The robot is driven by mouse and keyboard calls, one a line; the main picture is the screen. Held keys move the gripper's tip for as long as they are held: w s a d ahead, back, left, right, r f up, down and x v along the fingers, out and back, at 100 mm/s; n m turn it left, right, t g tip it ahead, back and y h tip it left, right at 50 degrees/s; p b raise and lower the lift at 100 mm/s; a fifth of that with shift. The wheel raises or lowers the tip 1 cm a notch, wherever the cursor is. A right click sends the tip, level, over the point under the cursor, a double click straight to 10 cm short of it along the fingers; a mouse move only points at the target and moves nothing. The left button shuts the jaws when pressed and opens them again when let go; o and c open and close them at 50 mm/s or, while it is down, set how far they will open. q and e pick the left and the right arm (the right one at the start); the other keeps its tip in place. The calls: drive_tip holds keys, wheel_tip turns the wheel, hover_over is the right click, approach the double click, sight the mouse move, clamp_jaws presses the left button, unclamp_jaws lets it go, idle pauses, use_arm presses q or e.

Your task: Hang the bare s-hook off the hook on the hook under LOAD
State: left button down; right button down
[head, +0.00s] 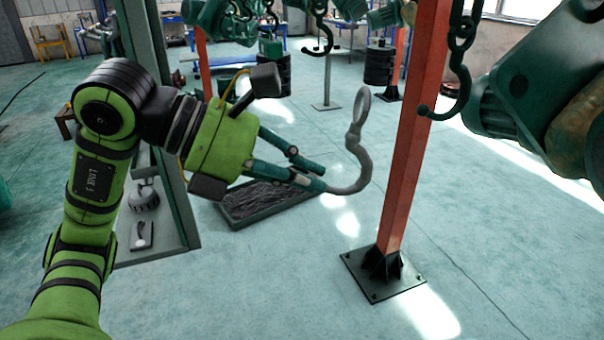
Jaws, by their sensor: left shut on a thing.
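My left gripper (322,178) is shut on the lower end of a bare grey s-hook (355,140) and holds it up in the air. The s-hook stands roughly upright, with a closed ring at its top and its lower bend at the fingertips. A dark hook (322,44) hangs at the top centre, clear above and left of the s-hook. Another dark hook (438,113) hangs on a chain at the right, beyond the red post. No LOAD label can be read, so I cannot tell which hook it marks. My right gripper is not in view.
A red post (410,140) on a black floor plate (385,278) stands just right of the s-hook. Green hoist bodies (530,80) fill the top right. Dark weight stacks (380,65) hang behind. A low tray (262,212) lies on the floor below the gripper.

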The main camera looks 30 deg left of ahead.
use_arm(q)
drive_tip(key=shift+w+d+r+p, duration=0.1)
drive_tip(key=shift+w+d+p, duration=0.55)
drive_tip(key=shift+p, duration=0.4)
drive_tip(key=shift+g+y, duration=0.4)
drive_tip(key=shift+w+d+f+p, duration=0.2)
drive_tip(key=shift+w+d+p, duration=0.5)
drive_tip(key=shift+w+p, duration=0.3)
drive_tip(key=shift+w+d+f+p, duration=0.25)
drive_tip(key=shift+w+d+p, duration=0.4)
drive_tip(key=shift+w+p, duration=0.3)
drive_tip(key=shift+w+d+f+p, duration=0.2)
drive_tip(key=shift+w+d+p, duration=0.5)
drive_tip(key=shift+w+p, duration=0.3)
drive_tip(key=shift+w+f+b, duration=0.2)
drive_tip(key=shift+b, duration=0.1)
drive_tip(key=shift+w+d+f+t+h+b, duration=0.25)
drive_tip(key=shift+w+d+f+h+b, duration=0.25)
drive_tip(key=shift+b, duration=0.7)
drive_tip(key=shift+w+d+f+t+h+b, duration=0.25)
drive_tip(key=shift+w+d+b, duration=0.4)
drive_tip(key=shift+b, duration=0.5)
drive_tip(key=shift+s+d, duration=0.2)
drive_tip(key=shift+f+b, duration=0.15)
drive_tip(key=shift+b, duration=0.2)
